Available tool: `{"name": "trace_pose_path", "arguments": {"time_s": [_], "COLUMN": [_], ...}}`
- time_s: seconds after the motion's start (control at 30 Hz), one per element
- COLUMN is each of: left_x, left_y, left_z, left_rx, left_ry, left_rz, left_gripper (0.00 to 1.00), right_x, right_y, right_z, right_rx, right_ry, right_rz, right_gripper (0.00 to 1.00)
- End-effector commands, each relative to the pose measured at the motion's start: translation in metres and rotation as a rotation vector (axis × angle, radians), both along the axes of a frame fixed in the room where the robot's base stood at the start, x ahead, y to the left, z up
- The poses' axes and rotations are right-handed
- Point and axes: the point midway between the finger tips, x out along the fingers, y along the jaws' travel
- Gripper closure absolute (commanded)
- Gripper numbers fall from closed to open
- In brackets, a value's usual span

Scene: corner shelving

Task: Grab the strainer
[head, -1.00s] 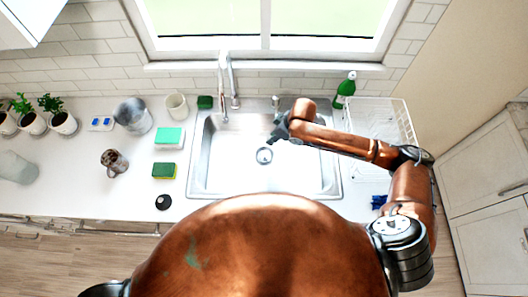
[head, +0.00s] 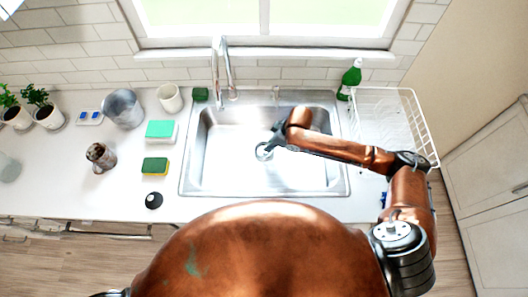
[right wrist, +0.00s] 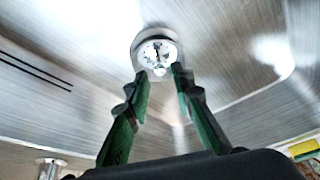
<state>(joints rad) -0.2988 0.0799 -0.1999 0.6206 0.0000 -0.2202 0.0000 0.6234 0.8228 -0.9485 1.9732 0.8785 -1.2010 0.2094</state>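The strainer (head: 264,152) is a small round metal piece at the drain of the sink (head: 187,150). In the right wrist view the strainer (right wrist: 157,48) shows as a bright ring with a shiny centre, just beyond the fingertips. My right gripper (head: 270,146) is over the sink beside the strainer and partly covers it in the head view. In the right wrist view its two green fingers (right wrist: 158,74) are apart with nothing between them. I cannot tell whether the tips touch the strainer. My left gripper is out of view.
A tall faucet (head: 217,75) stands behind the sink. A white wire rack (head: 432,135) and a green bottle (head: 351,78) are to the right.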

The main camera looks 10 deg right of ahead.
Motion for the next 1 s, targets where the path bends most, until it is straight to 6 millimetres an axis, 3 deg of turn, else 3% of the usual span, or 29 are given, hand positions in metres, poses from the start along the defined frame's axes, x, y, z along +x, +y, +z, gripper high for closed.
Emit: {"name": "trace_pose_path", "arguments": {"time_s": [0.5,0.8,1.0], "left_x": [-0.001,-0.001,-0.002], "left_y": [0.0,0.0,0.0], "left_z": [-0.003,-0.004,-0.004], "left_rx": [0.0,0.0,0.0], "left_ry": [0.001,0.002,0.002], "left_rz": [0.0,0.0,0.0], "left_gripper": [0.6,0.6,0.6], "right_x": [0.017,0.018,0.018], "right_y": [0.018,0.018,0.018], "right_z": [-0.057,-0.061,-0.061], "right_rx": [0.001,0.0,0.0], "right_ry": [0.001,0.0,0.0], "right_rz": [0.0,0.001,0.001], "right_gripper": [0.78,0.79,0.92]}}
